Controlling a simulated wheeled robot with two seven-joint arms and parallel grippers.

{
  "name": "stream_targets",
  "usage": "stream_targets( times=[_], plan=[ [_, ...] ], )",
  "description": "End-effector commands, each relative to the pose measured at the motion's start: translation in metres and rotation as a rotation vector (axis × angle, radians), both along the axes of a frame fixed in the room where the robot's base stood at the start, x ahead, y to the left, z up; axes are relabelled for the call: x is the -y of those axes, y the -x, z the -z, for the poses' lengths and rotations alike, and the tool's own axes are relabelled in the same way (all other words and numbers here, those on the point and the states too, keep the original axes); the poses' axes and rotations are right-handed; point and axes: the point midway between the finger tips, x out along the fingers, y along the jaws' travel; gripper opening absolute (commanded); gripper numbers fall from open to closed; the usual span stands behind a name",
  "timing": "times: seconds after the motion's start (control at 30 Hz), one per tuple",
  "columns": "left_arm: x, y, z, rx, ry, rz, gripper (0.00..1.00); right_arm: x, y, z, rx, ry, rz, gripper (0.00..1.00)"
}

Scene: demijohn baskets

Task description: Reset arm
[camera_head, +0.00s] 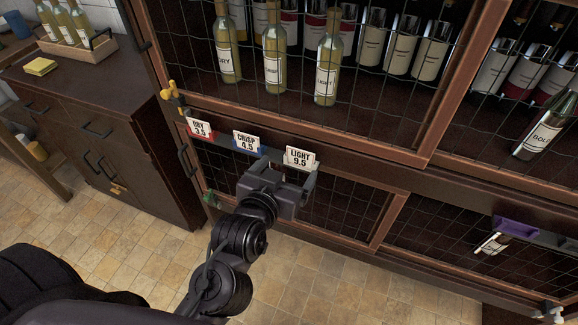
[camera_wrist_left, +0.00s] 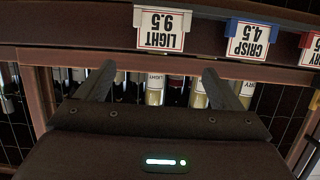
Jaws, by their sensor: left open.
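The CRISP 4.5 tag (camera_head: 246,142) sits in a blue holder and the DRY 3.5 tag (camera_head: 200,128) in a red one, left along the rail. My right gripper is not in view.
Bottles, including a DRY one (camera_head: 229,62) and a LIGHT one (camera_head: 327,75), stand behind wire mesh above the rail. A BOLD bottle (camera_head: 545,130) leans at right. A card (camera_head: 492,243) hangs tilted by a purple holder (camera_head: 516,228). The tiled floor (camera_head: 330,285) is clear.

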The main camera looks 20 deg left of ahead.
Motion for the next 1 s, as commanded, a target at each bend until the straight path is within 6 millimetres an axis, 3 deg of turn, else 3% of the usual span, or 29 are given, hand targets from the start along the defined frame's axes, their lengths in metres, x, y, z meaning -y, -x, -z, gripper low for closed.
stream_targets(
  times=[0.43,0.57,0.67,0.77,0.87,1.0],
  plan=[
    [0.000,0.000,0.001,-0.001,-0.001,0.000,0.88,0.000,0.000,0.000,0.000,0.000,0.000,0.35],
    [0.004,-0.004,0.028,-0.038,-0.020,0.010,0.88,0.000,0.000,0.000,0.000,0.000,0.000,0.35],
    [0.010,-0.006,0.082,-0.115,-0.056,0.031,0.88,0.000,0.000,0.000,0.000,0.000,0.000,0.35],
    [0.014,-0.003,0.155,-0.218,-0.099,0.058,0.88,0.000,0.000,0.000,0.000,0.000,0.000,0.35],
    [0.012,0.011,0.231,-0.330,-0.137,0.084,0.88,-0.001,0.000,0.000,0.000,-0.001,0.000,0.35],
    [0.003,0.047,0.332,-0.492,-0.175,0.116,0.88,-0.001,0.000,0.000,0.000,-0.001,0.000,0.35]
  ],
)
